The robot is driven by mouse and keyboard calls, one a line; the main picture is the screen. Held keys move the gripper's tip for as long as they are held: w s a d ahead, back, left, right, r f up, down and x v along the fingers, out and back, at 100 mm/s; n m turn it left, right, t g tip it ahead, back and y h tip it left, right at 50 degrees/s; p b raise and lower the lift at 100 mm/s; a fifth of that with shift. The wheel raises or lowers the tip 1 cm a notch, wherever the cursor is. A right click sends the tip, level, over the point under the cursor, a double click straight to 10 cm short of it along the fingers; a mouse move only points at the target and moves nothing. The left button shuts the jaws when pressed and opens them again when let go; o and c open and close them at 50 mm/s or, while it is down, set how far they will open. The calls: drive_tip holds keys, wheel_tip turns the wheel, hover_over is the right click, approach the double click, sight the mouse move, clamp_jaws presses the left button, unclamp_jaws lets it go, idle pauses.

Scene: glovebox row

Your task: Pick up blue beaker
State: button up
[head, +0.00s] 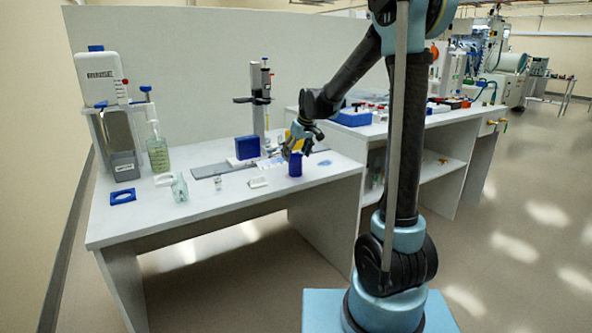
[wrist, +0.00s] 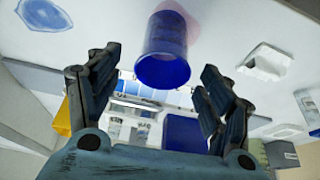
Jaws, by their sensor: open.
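The blue beaker (head: 295,165) stands upright near the front right edge of the white bench in the head view. In the wrist view the blue beaker (wrist: 165,50) lies ahead of the fingertips, roughly midway between the two fingers. My gripper (head: 302,140) hangs just above and beside it in the head view. In the wrist view my gripper (wrist: 160,62) has its fingers spread wide with nothing held. I cannot tell whether any finger touches the beaker.
A white block (head: 258,182) lies left of the beaker. The bench's front strip is mostly clear.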

sight(293, 164)
drive_tip(key=shift+x, duration=3.15)
drive_tip(key=shift+s, duration=0.1)
drive_tip(key=c, duration=1.2)
